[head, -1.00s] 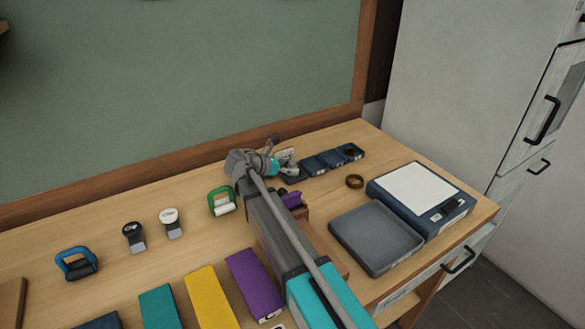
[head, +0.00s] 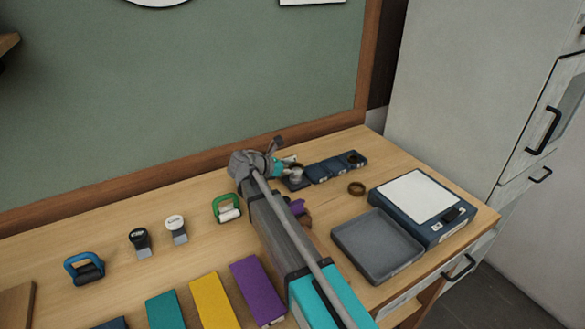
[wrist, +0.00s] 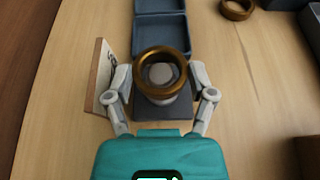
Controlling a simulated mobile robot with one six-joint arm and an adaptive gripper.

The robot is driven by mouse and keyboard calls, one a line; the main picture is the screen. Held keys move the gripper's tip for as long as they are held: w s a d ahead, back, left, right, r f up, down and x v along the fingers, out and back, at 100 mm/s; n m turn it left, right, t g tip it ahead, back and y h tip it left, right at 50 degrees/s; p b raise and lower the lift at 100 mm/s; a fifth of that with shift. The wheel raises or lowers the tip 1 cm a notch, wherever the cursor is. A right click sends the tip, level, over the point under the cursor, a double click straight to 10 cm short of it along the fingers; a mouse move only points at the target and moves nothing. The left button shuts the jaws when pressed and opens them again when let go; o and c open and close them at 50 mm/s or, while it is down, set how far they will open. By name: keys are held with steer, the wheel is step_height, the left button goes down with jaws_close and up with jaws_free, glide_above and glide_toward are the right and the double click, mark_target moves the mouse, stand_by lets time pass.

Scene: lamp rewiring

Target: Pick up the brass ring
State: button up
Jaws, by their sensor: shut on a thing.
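My gripper (wrist: 160,82) is shut on a brass ring (wrist: 178,55), with one finger on each side of it. The ring sits in line with a round grey and white piece seen through its hole, above a dark square base (wrist: 150,112). In the head view my gripper (head: 291,171) is at the near end of the dark blue compartment tray (head: 322,171), and the held ring cannot be made out there. A second brass ring (head: 357,188) lies on the table between that tray and the scale; it also shows in the wrist view (wrist: 237,9).
A small upright card (wrist: 101,77) stands close by the left finger. A grey tray (head: 377,247) and a scale (head: 425,203) are at right. A green-handled item (head: 227,209), stampers, and coloured blocks (head: 212,300) lie to the left.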

steer(key=s+d+r+p, duration=0.4)
steer(key=s+r+p, duration=0.5)
steer(key=s, duration=0.4)
steer(key=shift+s+r+p, duration=0.25)
steer(key=shift+r+p, duration=0.15)
steer(key=shift+r, duration=0.35)
steer(key=w+a+f+b, duration=0.1)
steer(key=w+f+b, duration=0.1)
steer(key=w, duration=0.2)
steer(key=w+a+f+b, duration=0.1)
steer(key=w+f+b, duration=0.2)
steer(key=w, duration=0.1)
steer(key=w+a+f+b, duration=0.1)
steer(key=w+f+b, duration=0.2)
steer(key=shift+w+a, duration=0.25)
steer(key=shift+w, duration=0.15)
steer(key=shift+w+a+f+b, duration=0.15)
steer(key=shift+w+f+b, duration=0.3)
steer(key=shift+f+b, duration=0.1)
